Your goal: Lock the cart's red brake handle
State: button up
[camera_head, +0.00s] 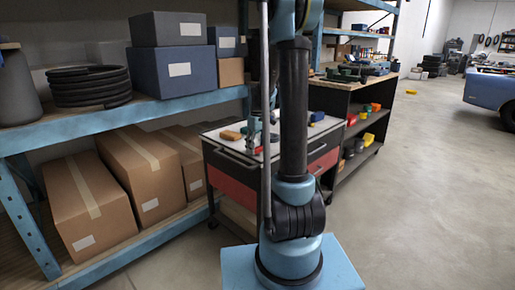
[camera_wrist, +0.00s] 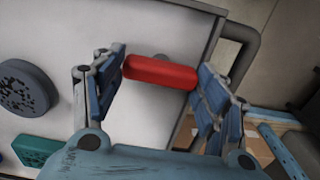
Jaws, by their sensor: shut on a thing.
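The red brake handle (camera_wrist: 160,73) is a short bar in the wrist view, lying across the gap between my fingers. My gripper (camera_wrist: 163,66) is shut on it, with one blue pad at each end of the bar. The cart (camera_head: 233,187), with red drawer fronts and a grey top, stands beside the shelf in the head view. Its pale top (camera_wrist: 120,30) fills much of the wrist view. A dark grey mount shows behind the handle. In the head view my arm hides part of the cart, and the handle cannot be made out clearly.
A dark round disc (camera_wrist: 25,88) and a teal piece (camera_wrist: 35,150) lie left of my gripper. A grey tube rail (camera_wrist: 247,50) runs along the cart's edge. A shelf with cardboard boxes (camera_head: 85,205) stands left. Open floor (camera_head: 430,190) lies right.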

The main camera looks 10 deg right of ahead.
jog(key=shift+d, duration=0.1)
jog(key=m, duration=0.5)
jog(key=shift+w, duration=0.1)
jog(key=m, duration=0.8)
jog(key=shift+m, duration=2.3)
jog(key=o, duration=1)
jog(key=shift+a, duration=0.2)
jog(key=shift+o, duration=0.2)
jog(key=shift+d, duration=0.1)
